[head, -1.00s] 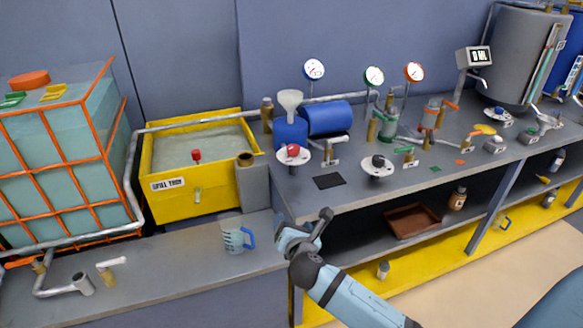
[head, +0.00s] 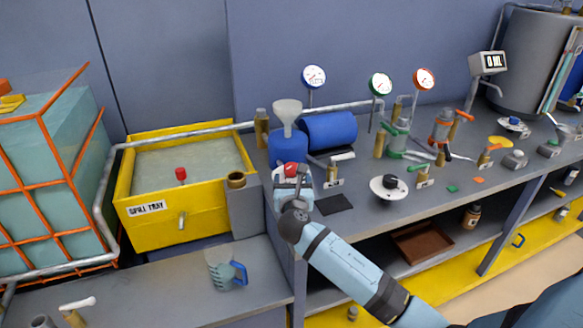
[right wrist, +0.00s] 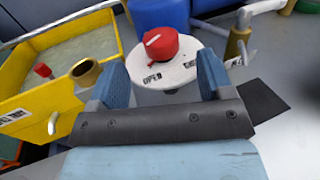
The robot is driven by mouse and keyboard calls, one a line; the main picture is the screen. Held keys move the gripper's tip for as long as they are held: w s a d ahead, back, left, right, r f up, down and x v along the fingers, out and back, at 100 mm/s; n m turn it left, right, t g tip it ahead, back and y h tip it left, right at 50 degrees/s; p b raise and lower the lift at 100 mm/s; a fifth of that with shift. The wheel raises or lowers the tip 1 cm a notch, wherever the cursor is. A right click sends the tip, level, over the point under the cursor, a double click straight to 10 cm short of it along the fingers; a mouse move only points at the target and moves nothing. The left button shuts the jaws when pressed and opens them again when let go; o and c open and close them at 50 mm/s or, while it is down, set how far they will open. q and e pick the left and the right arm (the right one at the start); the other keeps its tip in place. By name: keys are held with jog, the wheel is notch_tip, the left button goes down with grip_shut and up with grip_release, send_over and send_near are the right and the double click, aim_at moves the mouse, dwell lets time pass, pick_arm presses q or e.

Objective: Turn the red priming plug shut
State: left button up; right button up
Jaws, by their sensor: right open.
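A red knob (head: 291,169), which I take as the priming plug, stands on a white round plate at the bench's left end. In the right wrist view the red knob (right wrist: 161,43) has a white line on top and a small red pointer low on its side, near the word OPEN on the white plate (right wrist: 172,76). A second word on the plate is partly covered by a finger. My right gripper (right wrist: 163,78) is open; its blue fingers straddle the plate's near part, with the knob beyond and between them, apart from both. My left gripper is not in view.
A blue pump (head: 328,131) and a white funnel (head: 287,109) stand behind the plug. A yellow spill tray (head: 150,207) with another red knob (head: 181,174) is left. A black-knobbed plate (head: 376,188) is right. A jug (head: 222,272) sits on the lower ledge.

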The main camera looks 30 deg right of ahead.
aim_at(292, 171)
jog(key=x, duration=0.7)
jog(key=shift+w+d+b, duration=0.2)
jog(key=shift+w+b, duration=0.05)
jog(key=shift+b, duration=0.1)
jog(key=c, duration=0.9)
